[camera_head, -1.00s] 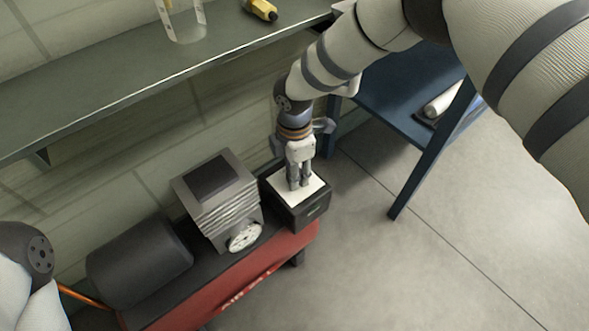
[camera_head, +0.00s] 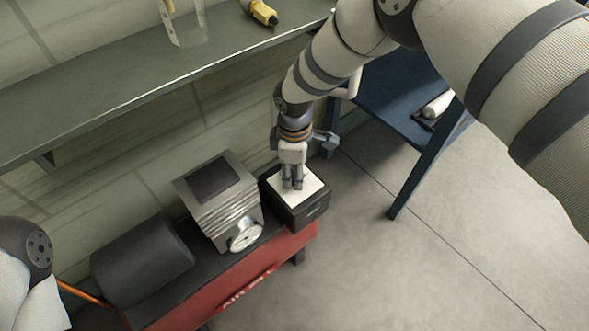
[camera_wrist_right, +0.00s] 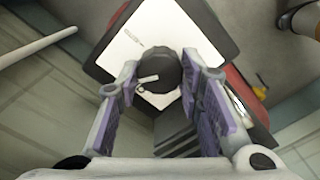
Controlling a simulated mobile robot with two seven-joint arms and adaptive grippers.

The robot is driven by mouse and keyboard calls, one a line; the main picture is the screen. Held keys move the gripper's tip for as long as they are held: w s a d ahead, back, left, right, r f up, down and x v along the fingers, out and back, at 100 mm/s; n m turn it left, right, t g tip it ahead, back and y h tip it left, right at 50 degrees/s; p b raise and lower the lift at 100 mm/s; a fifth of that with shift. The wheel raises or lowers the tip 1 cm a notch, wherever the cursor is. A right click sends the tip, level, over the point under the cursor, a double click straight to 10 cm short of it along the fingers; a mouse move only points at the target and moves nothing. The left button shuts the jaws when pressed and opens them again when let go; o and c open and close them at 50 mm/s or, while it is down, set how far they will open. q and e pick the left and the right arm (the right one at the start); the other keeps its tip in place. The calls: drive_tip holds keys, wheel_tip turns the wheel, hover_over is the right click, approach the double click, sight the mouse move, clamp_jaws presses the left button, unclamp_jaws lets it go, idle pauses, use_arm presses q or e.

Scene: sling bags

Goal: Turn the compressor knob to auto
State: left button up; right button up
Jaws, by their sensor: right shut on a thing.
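The red compressor (camera_head: 245,280) stands on the floor by the wall. At its right end is a dark control box (camera_head: 308,211) with a white top plate (camera_head: 313,183). My right gripper (camera_head: 292,186) points down at this plate. In the right wrist view a round black knob (camera_wrist_right: 160,68) with a light pointer mark sits on the plate. The right gripper (camera_wrist_right: 160,85) is shut on the knob, one finger on each side. The small lettering on the plate is too small to read. My left arm shows at the lower left; its gripper is out of view.
The ribbed grey pump block (camera_head: 219,200) and a dark cylindrical motor (camera_head: 142,260) sit beside the control box. A long shelf (camera_head: 130,92) runs above, with a yellow tool (camera_head: 262,12) on it. A blue table (camera_head: 400,100) stands at the right. The floor at right is clear.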

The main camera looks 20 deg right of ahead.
drive_tip(key=m, duration=0.5)
drive_tip(key=shift+m+p, duration=0.3)
drive_tip(key=m, duration=0.5)
drive_tip(key=shift+m, duration=0.4)
drive_tip(key=shift+d+m, duration=0.1)
drive_tip(key=shift+m, duration=0.2)
drive_tip(key=o, duration=1.2)
drive_tip(key=shift+c, duration=0.2)
wheel_tip(320, 180, up, 12)
